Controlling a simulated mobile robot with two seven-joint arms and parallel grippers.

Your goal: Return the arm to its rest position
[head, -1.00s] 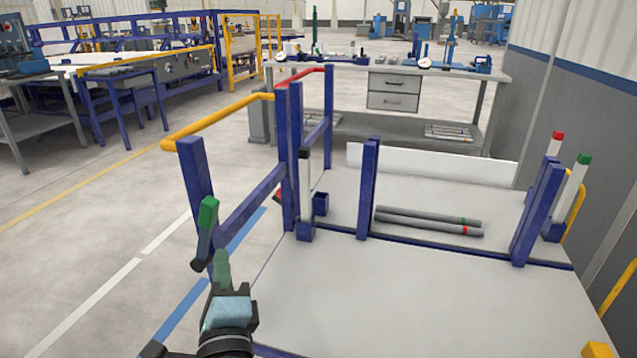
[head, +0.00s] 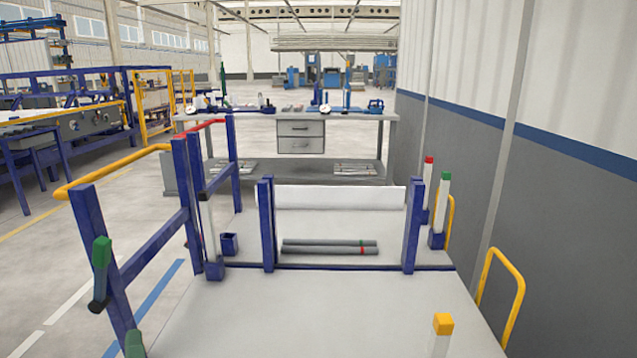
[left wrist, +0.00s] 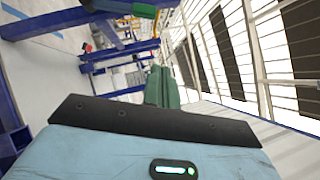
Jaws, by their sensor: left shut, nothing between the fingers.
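My left gripper (head: 135,343) shows only as green fingertips at the bottom left edge of the head view. In the left wrist view its green fingers (left wrist: 162,88) are together, with nothing between them. They point past the blue frame, apart from the pipes. My right gripper is not in view.
A blue frame upright (head: 103,250) with a green-capped lever (head: 101,254) stands close to my left gripper. White posts with green (head: 438,210), red (head: 426,190) and yellow (head: 441,335) caps stand at the right. A workbench (head: 300,117) is behind. The near cart top is clear.

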